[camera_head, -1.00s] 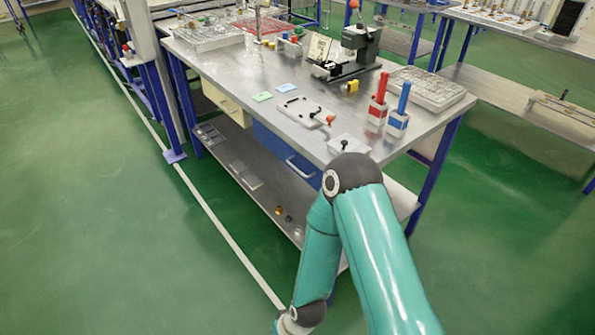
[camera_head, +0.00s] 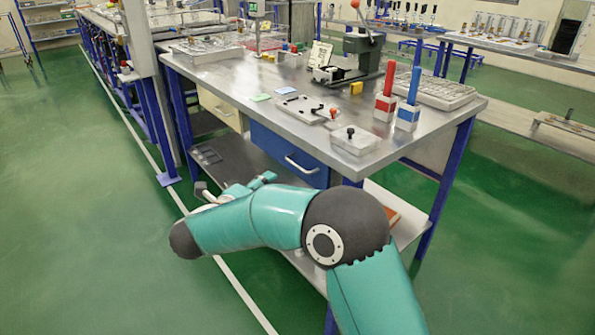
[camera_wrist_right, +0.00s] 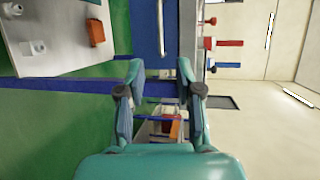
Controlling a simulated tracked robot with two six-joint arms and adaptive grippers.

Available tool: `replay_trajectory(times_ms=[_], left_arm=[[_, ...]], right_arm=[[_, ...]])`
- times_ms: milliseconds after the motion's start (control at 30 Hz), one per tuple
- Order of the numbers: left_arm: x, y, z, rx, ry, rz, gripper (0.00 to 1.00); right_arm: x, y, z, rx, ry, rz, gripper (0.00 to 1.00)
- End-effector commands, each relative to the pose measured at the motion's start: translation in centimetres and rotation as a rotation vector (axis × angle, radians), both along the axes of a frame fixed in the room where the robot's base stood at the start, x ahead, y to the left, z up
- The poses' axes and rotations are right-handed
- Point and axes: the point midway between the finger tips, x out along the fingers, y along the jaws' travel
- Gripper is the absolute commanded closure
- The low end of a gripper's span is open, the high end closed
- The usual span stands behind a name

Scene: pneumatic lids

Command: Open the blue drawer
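The blue drawer (camera_head: 268,146) is under the near side of the steel workbench and looks shut. Its front carries a silver bar handle (camera_head: 302,166). In the right wrist view the blue drawer front (camera_wrist_right: 146,28) is at the top middle, with its handle (camera_wrist_right: 161,27) beyond the fingertips. My right gripper (camera_wrist_right: 158,72) is open there, its two fingers apart with nothing between them. In the head view the right gripper (camera_head: 264,180) is small and partly behind my forearm, below and left of the handle. It looks apart from the handle. My left gripper is out of view.
A cream drawer (camera_head: 220,109) is left of the blue one. The bench top (camera_head: 235,75) holds red and blue posts, a press and flat plates. A lower shelf (camera_head: 230,150) runs beneath, with an orange block (camera_wrist_right: 96,32) on it. Green floor is clear at left.

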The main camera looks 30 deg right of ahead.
Motion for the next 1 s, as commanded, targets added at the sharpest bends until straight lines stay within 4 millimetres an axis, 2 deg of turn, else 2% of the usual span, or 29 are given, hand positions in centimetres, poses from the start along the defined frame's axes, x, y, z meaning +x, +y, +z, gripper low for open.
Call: replay_trajectory(times_ms=[400,600,800,1000], left_arm=[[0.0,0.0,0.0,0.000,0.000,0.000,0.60],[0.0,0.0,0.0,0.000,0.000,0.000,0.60],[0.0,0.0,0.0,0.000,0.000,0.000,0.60],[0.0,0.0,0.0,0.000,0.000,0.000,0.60]], right_arm=[[3.9,-7.7,-1.8,-0.002,0.005,-0.001,0.65],[5.6,-10.9,-2.5,-0.003,0.004,0.000,0.65],[6.6,-12.7,-2.9,-0.002,0.005,0.002,0.65],[6.8,-13.1,-3.0,-0.003,0.005,0.004,0.65]])
